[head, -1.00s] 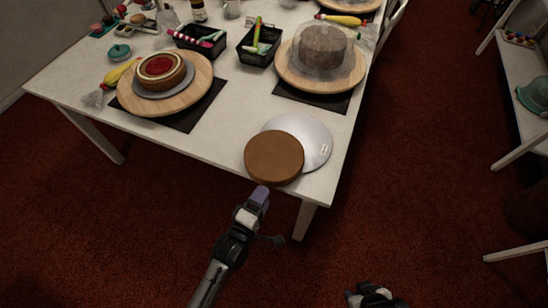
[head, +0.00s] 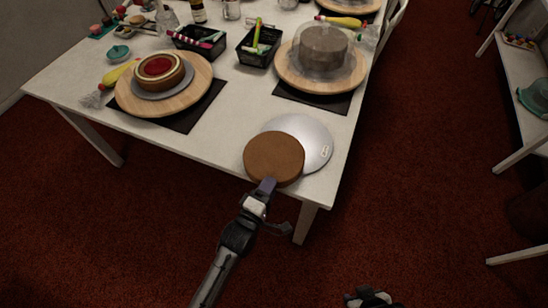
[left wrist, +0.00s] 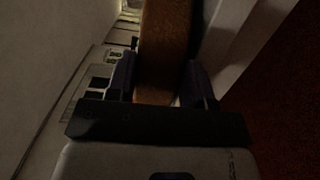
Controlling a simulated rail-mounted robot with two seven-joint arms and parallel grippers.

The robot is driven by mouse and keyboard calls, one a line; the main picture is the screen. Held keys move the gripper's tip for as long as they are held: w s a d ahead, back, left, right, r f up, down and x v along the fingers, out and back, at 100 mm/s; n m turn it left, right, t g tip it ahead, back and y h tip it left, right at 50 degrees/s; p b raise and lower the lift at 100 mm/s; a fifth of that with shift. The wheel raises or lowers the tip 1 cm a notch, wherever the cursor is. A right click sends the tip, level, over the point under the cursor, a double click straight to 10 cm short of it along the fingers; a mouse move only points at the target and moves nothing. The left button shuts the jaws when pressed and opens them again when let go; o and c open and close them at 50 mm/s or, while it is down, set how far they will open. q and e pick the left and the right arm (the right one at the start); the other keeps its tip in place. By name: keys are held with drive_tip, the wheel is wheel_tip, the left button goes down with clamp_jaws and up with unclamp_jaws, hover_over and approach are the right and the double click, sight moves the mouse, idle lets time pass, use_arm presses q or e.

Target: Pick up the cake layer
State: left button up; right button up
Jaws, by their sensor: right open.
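The brown cake layer (head: 274,157) is a flat round disc at the table's front right corner. It overlaps the silver round board (head: 316,143) and reaches the front edge. My left gripper (head: 266,187) is at the layer's near edge. In the left wrist view the brown layer (left wrist: 163,50) stands between the two fingers of my left gripper (left wrist: 160,82), with little or no gap at either side. I cannot tell whether they press on it. My right gripper (head: 370,298) is low at the bottom edge, far from the layer, partly cut off, open and empty.
A wooden turntable (head: 202,92) with a red-topped cake (head: 159,68) stands at the left. Another turntable (head: 293,79) bears a grey-brown cake (head: 323,45). Two black trays (head: 258,60) hold tools. A white shelf (head: 525,80) is at the right. Open red carpet lies in front.

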use_arm(q)
drive_tip(key=c, duration=0.6)
drive_tip(key=shift+r, duration=0.1)
